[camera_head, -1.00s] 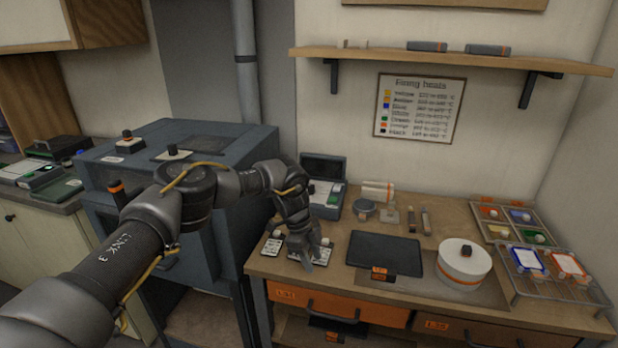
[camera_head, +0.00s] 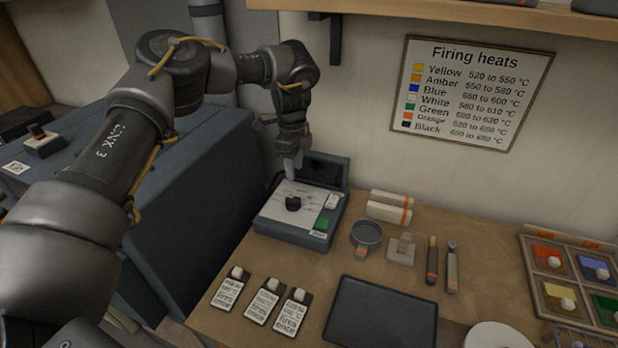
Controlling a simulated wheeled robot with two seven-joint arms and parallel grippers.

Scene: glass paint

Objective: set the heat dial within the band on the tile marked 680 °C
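A grey control box (camera_head: 285,236) stands on the bench against the wall with its lid raised. Its white panel carries a black dial (camera_head: 293,203), a green button and a small white switch; the panel's scale marks are too small to read. My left gripper (camera_head: 289,177) points down over the back of the panel, just behind the dial. Its fingers look close together, and I cannot tell whether they touch anything. Three labelled tiles lie in front of the box: left (camera_head: 230,288), middle (camera_head: 264,301), right (camera_head: 293,312). Their words "fires once" show, but their temperatures are not clearly readable.
A wall chart (camera_head: 470,97) lists firing heats by colour, with Black at 650 to 680 °C. Right of the box are a round pot (camera_head: 366,236), a small block (camera_head: 401,250) and two pen-like tools. A dark tray (camera_head: 381,315) lies at the front. The kiln (camera_head: 190,185) stands left.

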